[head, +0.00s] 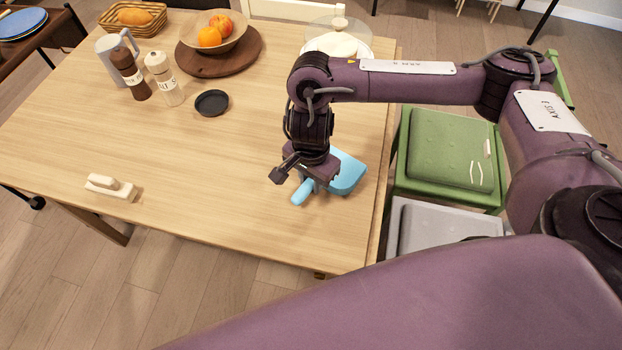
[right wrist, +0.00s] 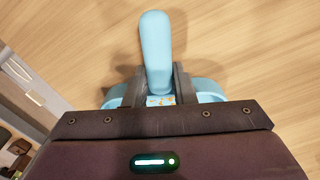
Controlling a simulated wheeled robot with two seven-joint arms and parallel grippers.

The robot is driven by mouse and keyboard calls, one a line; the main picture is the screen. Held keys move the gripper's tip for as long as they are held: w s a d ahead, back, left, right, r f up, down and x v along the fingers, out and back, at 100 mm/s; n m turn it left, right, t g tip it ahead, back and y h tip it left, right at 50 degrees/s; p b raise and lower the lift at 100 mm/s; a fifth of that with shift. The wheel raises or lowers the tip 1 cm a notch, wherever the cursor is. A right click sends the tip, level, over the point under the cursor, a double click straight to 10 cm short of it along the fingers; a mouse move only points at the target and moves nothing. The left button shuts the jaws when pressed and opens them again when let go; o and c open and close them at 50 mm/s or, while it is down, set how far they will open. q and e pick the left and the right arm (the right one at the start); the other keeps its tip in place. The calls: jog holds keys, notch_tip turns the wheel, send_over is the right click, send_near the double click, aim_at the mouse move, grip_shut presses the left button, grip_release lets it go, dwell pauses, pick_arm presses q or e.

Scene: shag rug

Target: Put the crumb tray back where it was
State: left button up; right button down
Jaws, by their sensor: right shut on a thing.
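The crumb tray (head: 347,173) is a light blue pan with a rounded handle. It is at the front right of the wooden table, near the right edge. My right gripper (head: 308,181) points down and is shut on the crumb tray by the base of its handle. In the right wrist view, the handle (right wrist: 157,50) extends forward between the fingers (right wrist: 158,88), and orange and pale specks show in the pan behind it. My gripper hides part of the pan. I cannot tell whether the tray touches the table. My left gripper is not in view.
A cream brush-like block (head: 111,187) lies at the table's front left. A black dish (head: 212,102), two mills (head: 164,78), a jug (head: 116,57), a fruit bowl (head: 214,30) and a domed dish (head: 338,42) stand farther back. The middle front is clear. A green chair (head: 450,150) stands right.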

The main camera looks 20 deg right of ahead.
jog(key=shift+f+b, duration=0.2)
jog(key=shift+b, duration=0.1)
jog(key=c, duration=1.2)
grip_release()
jog(key=shift+r, duration=0.1)
jog(key=shift+r+p, duration=0.45)
jog(key=shift+r, duration=0.05)
notch_tip(320, 180, up, 11)
jog(key=p, duration=0.2)
jog(key=shift+r, duration=0.2)
